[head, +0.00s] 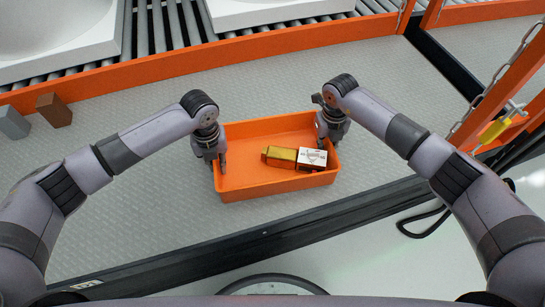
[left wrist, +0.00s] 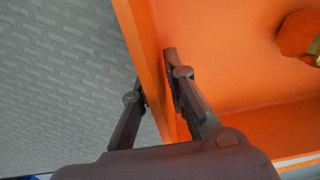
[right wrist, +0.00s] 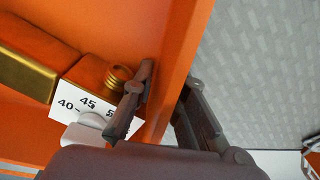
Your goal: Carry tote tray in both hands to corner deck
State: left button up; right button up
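The orange tote tray (head: 270,189) stands on the grey textured deck near its front edge. It holds a yellow block (head: 279,156) and a white-labelled block (head: 312,158) in its right half. My left gripper (head: 218,160) straddles the tray's left wall, one finger inside and one outside. Both fingers lie close against the wall in the left wrist view (left wrist: 157,82). My right gripper (head: 328,140) straddles the right wall the same way. Its fingers close on that wall in the right wrist view (right wrist: 170,80).
A brown block (head: 54,110) and a grey block (head: 13,122) stand on the deck at the left. An orange rail (head: 190,66) and a roller conveyor (head: 165,27) lie behind. An orange frame with a chain (head: 497,85) stands at the right.

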pick_arm(q)
grip_shut()
pick_arm(e)
grip_shut()
pick_arm(q)
jog(key=shift+r, duration=0.15)
pick_arm(e)
jog(key=shift+r, duration=0.15)
